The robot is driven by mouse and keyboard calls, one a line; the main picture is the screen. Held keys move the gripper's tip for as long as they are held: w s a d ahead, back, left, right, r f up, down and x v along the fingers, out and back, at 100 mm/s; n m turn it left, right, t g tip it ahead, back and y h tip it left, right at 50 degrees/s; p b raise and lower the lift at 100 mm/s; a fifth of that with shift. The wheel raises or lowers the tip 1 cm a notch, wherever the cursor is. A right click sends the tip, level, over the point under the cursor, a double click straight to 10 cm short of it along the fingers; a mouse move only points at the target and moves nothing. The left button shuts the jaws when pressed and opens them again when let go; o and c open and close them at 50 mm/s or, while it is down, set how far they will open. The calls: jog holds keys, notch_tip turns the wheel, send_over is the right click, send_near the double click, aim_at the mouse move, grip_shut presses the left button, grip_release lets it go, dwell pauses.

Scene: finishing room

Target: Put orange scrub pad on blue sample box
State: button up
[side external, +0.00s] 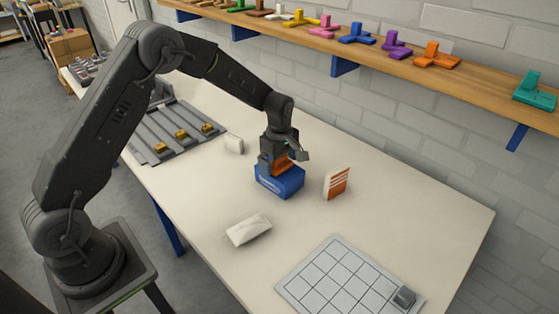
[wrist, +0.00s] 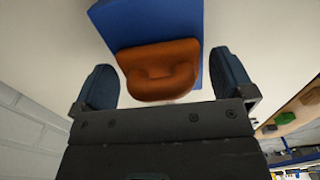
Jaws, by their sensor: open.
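The blue sample box (side external: 281,183) stands on the table near the middle of the side view, and it also shows in the wrist view (wrist: 132,22). The orange scrub pad (side external: 285,166) rests on top of the box. In the wrist view the pad (wrist: 160,66) lies across the near part of the box, with its near edge close to the gripper body. My gripper (side external: 283,160) is right above the box. Its fingers (wrist: 164,88) are open, one on each side of the pad, with visible gaps between them and it.
A white and orange striped card or box (side external: 337,183) stands just right of the blue box. A white packet (side external: 249,230) lies in front. A small white block (side external: 234,144) is behind left. A gridded plate (side external: 335,285) lies at the front right. A wall shelf (side external: 400,62) runs behind.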

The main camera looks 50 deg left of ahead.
jog(key=shift+r, duration=0.1)
notch_tip(320, 180, up, 11)
jog(key=s+d+r+m+t, duration=0.3)
jog(key=s+r+m, duration=0.6)
jog(key=s+r, duration=0.5)
jog(key=s+d+m+t, duration=0.1)
jog(key=s+m, duration=0.3)
jog(key=s, duration=0.4)
jog(key=s+d+f+m+t, duration=0.1)
jog(key=s+m, duration=0.4)
jog(key=s, duration=0.2)
jog(key=shift+s+f+t, duration=0.3)
jog(key=shift+s, duration=0.05)
